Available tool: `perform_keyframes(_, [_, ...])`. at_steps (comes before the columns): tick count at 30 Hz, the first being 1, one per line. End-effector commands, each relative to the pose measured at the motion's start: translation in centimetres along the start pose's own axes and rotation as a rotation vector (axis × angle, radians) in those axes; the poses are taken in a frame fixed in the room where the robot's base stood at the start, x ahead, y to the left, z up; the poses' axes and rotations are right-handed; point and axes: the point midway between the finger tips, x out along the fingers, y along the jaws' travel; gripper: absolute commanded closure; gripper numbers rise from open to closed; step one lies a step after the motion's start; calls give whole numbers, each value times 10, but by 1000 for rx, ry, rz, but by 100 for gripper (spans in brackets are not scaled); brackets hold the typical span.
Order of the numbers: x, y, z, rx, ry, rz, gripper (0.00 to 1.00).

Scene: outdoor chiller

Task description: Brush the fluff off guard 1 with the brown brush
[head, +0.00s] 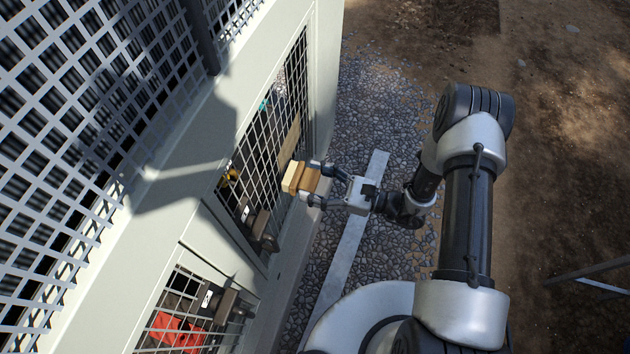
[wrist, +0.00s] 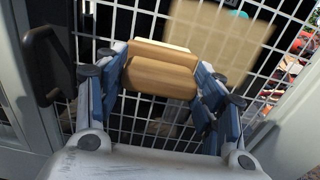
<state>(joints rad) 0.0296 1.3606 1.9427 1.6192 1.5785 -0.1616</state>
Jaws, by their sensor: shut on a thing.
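My gripper (head: 322,184) is shut on the brown brush (head: 301,177), a wooden block with a paler side facing the mesh. In the wrist view the brush (wrist: 161,70) sits between the two blue-grey fingers (wrist: 162,85). A white wire-mesh guard (head: 268,135) stands in front of it, set in the pale cabinet. A flat tan patch that looks like the fluff (head: 289,141) lies on this mesh, above the brush; it also shows in the wrist view (wrist: 218,45). I cannot tell whether the brush touches the mesh. No guard number is readable.
A dark handle (head: 261,223) is on this guard's near side. A lower mesh guard (head: 190,310) has a red thing (head: 178,330) behind it. A large grille (head: 75,110) fills the upper left. Gravel (head: 385,110) lies open to the right, crossed by a grey strip (head: 345,245).

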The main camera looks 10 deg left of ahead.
Motion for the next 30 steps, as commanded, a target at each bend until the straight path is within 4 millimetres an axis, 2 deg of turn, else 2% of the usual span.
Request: perform_keyframes(30, [17,-1,0,0,-1,0,57])
